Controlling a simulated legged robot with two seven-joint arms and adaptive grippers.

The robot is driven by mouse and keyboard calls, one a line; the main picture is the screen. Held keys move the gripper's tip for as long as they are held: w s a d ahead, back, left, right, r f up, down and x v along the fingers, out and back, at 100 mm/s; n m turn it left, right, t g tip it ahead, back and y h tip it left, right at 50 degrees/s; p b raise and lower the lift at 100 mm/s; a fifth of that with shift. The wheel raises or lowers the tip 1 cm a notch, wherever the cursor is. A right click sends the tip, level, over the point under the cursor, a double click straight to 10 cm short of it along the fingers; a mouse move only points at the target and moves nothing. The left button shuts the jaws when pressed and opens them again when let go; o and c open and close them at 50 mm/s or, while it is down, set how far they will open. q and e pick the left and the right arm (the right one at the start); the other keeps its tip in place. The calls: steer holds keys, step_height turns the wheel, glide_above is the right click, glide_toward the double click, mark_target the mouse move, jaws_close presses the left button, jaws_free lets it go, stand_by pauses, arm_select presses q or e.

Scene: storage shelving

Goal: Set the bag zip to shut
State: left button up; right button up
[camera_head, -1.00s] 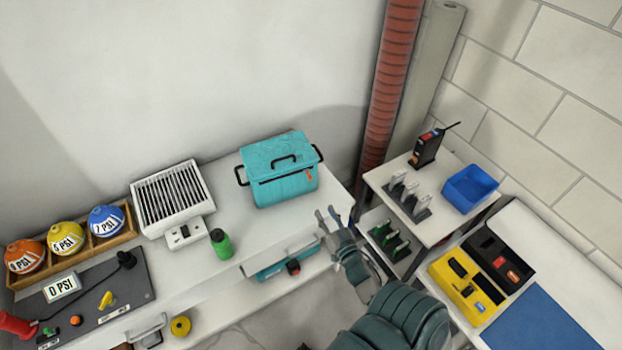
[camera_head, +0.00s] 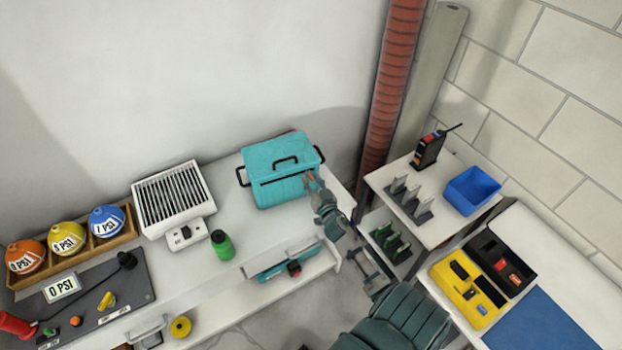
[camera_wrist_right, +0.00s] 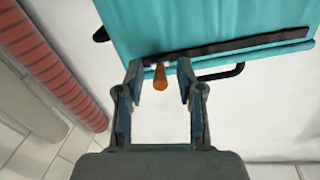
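The teal bag (camera_head: 281,178) stands on the white bench against the wall, with black handles on its top and sides. A dark zip line runs along its front near the top; it also shows in the right wrist view (camera_wrist_right: 230,46). The orange zip pull (camera_wrist_right: 160,77) hangs at the right end of the bag's front. My right gripper (camera_head: 314,183) is at that end of the bag. In the right wrist view its open fingers (camera_wrist_right: 160,85) stand on either side of the pull, with gaps visible on both sides. My left gripper is not in view.
A white vented box (camera_head: 172,203) and a green bottle (camera_head: 222,244) stand left of the bag. A red ribbed pipe (camera_head: 388,100) rises behind, to the right. A small shelf with a blue bin (camera_head: 471,190) is right of my arm.

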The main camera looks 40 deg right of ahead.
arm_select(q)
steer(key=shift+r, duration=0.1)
arm_select(e)
steer(key=shift+w+d, duration=0.2)
steer(key=shift+w, duration=0.25)
jaws_close()
steer(key=shift+d, duration=0.15)
steer(key=shift+s+d+r+p, duration=0.1)
steer(key=shift+s+d+p, duration=0.25)
steer(key=shift+d, duration=0.35)
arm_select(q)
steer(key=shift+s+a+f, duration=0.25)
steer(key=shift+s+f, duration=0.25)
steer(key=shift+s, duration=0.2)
arm_select(e)
steer(key=shift+d, duration=0.1)
jaws_free()
